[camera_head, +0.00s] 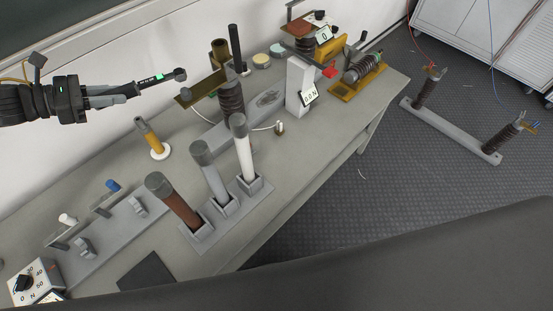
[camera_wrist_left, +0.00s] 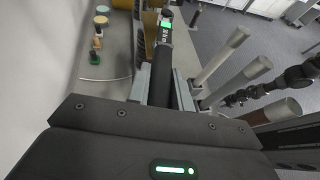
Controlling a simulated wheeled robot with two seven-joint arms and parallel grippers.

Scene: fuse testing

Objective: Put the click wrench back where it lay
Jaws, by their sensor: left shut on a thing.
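My left gripper (camera_head: 125,92) comes in from the left above the table's back edge. It is shut on the click wrench (camera_head: 155,79), a black tool with a small green display and a round grey head pointing right. The wrench is held roughly level, in the air. In the left wrist view the wrench (camera_wrist_left: 164,42) runs away from between the fingers (camera_wrist_left: 162,88), its green display facing up. My right gripper does not show clearly in either view.
Three upright fuse tubes, brown (camera_head: 173,203), grey (camera_head: 211,175) and white (camera_head: 243,150), stand in holders. A ribbed insulator rig (camera_head: 231,100) rises right of the wrench head. A dark flat pad (camera_head: 146,272) lies at the front.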

